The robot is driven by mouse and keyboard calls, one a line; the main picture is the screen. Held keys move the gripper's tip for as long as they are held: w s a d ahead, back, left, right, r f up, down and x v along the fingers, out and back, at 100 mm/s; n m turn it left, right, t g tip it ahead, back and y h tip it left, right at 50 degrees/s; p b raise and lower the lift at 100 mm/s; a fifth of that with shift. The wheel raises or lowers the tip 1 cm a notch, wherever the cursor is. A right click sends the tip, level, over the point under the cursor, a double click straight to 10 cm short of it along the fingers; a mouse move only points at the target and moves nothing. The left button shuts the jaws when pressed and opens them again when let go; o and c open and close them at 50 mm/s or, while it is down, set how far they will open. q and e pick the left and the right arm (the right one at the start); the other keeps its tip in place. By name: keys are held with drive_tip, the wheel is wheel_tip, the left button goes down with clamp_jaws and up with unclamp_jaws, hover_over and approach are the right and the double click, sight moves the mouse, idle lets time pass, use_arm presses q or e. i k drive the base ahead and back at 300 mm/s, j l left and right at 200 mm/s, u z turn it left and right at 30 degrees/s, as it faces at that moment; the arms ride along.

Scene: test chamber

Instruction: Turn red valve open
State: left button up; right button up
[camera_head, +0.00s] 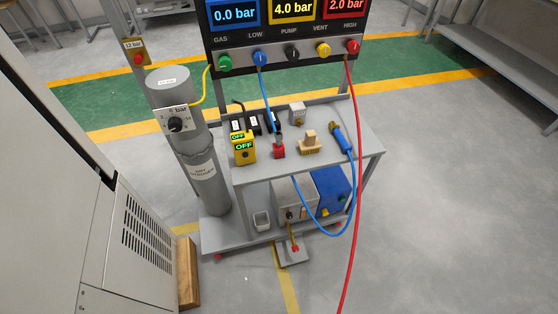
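The red valve knob (353,46) sits at the right end of the lower strip of the gauge panel (290,62), under the label HIGH. A red hose (357,170) hangs from just below it down to the bottom of the picture. The red display (345,9) above reads 2.0 bar. How far the red knob is turned is too small to tell. Neither of my grippers is in view.
A grey cart (365,150) below the panel carries a yellow OFF box (243,150), a red-based fitting (279,150) and a blue hose (345,215). A grey cylinder (190,140) stands left. A large cabinet (60,170) fills the left side. The floor (460,210) at right is clear.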

sight(352, 47)
drive_tip(key=i+l, duration=0.15)
drive_tip(key=l, duration=0.25)
drive_tip(key=i+l, duration=0.15)
drive_tip(key=l, duration=0.2)
drive_tip(key=i+l, duration=0.2)
drive_tip(key=l, duration=0.2)
drive_tip(key=i+l, duration=0.15)
drive_tip(key=l, duration=0.2)
drive_tip(key=i+l, duration=0.15)
drive_tip(key=l, duration=0.25)
drive_tip(key=i+l, duration=0.15)
drive_tip(key=l, duration=0.2)
drive_tip(key=i+l, duration=0.2)
drive_tip(key=l, duration=0.2)
drive_tip(key=i+l, duration=0.15)
drive_tip(key=l, duration=0.2)
